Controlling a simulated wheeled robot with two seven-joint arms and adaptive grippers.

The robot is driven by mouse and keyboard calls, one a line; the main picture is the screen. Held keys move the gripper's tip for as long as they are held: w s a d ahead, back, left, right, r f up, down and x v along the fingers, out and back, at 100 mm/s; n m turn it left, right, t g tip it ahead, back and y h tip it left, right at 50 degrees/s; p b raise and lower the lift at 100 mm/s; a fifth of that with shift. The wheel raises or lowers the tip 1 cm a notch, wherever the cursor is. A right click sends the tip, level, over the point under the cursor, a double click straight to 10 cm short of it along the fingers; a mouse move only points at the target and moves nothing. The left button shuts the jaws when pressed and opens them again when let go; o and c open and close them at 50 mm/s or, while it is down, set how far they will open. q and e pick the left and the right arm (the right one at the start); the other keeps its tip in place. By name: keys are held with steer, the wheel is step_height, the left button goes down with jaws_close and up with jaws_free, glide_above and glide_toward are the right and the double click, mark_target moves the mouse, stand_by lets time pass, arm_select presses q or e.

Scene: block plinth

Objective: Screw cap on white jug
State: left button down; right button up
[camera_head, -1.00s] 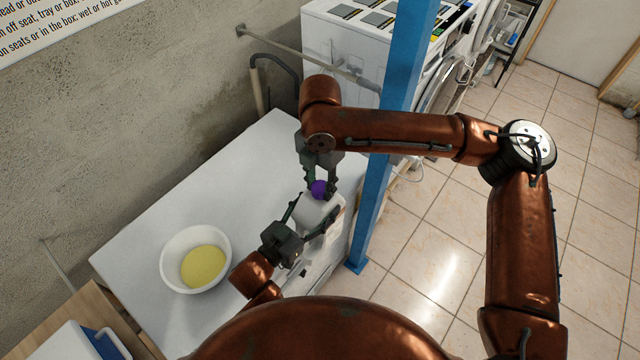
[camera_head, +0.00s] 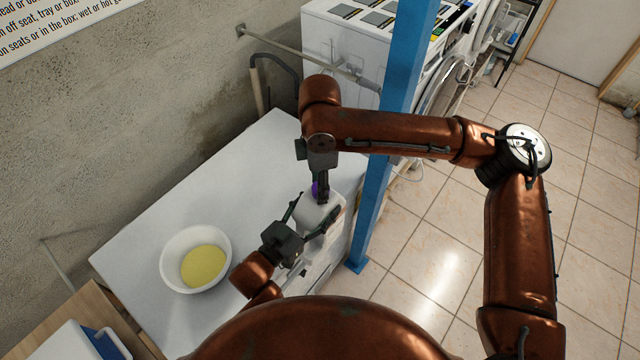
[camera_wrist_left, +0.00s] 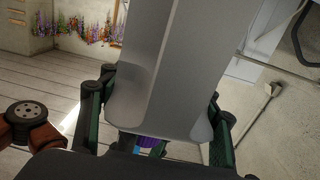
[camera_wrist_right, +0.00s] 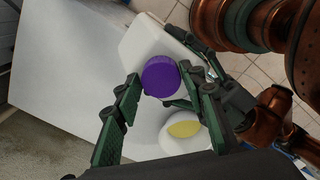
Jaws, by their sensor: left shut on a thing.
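The white jug (camera_head: 314,213) stands on the white table near its right edge. My left gripper (camera_head: 316,207) is shut on the jug, with a finger on each side; the jug fills the middle of the left wrist view (camera_wrist_left: 170,75). The purple cap (camera_wrist_right: 160,76) sits at the top of the jug and hides the mouth. My right gripper (camera_wrist_right: 160,80) is above, its fingertips on either side of the cap, very close to it. I cannot tell whether they touch it. In the head view the right gripper hides most of the cap (camera_head: 315,188).
A white bowl with yellow contents (camera_head: 166,262) stands on the table (camera_head: 215,190), left of the jug. A blue post (camera_head: 383,190) rises close beside the table's right edge. A white washing machine (camera_head: 345,50) stands behind. The table's back is clear.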

steer(key=shift+o, duration=0.9)
steer(key=shift+r, duration=2.25)
steer(key=shift+r, duration=0.1)
steer(key=shift+c, duration=0.3)
step_height(320, 180, up, 3)
steer(key=n, duration=0.3)
steer(key=shift+r+n, duration=0.15)
steer(key=shift+n, duration=0.25)
